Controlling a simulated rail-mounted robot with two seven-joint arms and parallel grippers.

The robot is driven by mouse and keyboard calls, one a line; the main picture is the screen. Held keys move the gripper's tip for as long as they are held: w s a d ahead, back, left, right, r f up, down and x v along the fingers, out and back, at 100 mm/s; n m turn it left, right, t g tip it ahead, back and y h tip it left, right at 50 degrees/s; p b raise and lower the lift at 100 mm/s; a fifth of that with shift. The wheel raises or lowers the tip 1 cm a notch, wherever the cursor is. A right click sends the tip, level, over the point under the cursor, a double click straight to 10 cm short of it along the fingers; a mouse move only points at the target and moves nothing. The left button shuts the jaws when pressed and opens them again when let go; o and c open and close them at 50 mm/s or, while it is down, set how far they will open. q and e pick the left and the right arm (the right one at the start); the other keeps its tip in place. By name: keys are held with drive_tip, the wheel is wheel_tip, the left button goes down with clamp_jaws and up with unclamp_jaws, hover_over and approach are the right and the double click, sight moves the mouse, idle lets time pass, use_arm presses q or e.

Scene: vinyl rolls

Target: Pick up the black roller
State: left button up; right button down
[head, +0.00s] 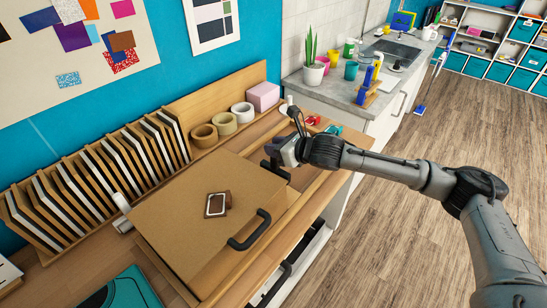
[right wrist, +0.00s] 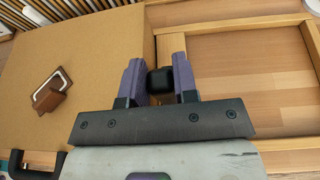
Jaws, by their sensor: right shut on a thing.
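My right gripper (head: 272,157) is over the wooden bench, just past the right side of the large brown board. In the right wrist view its two purple-grey fingers are closed on a small black block-like piece, which I take to be the black roller (right wrist: 160,81). Only part of the roller shows between the fingers; the rest is hidden. I cannot tell whether it touches the bench. My left gripper is not in view.
The brown board (head: 185,235) has a black handle (head: 250,232) and a small brown-and-white tool (head: 217,204) on top. Tape rolls (head: 223,123) and a pink box (head: 263,96) stand behind. A slotted wooden rack (head: 95,175) lines the wall. A framed wooden recess (right wrist: 235,85) lies right of the gripper.

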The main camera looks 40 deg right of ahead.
drive_tip(key=s+d+r, duration=0.6)
drive_tip(key=d, duration=0.3)
drive_tip(key=shift+s, duration=0.35)
drive_tip(key=shift+r, duration=0.1)
drive_tip(key=c, duration=1.5)
unclamp_jaws()
clamp_jaws()
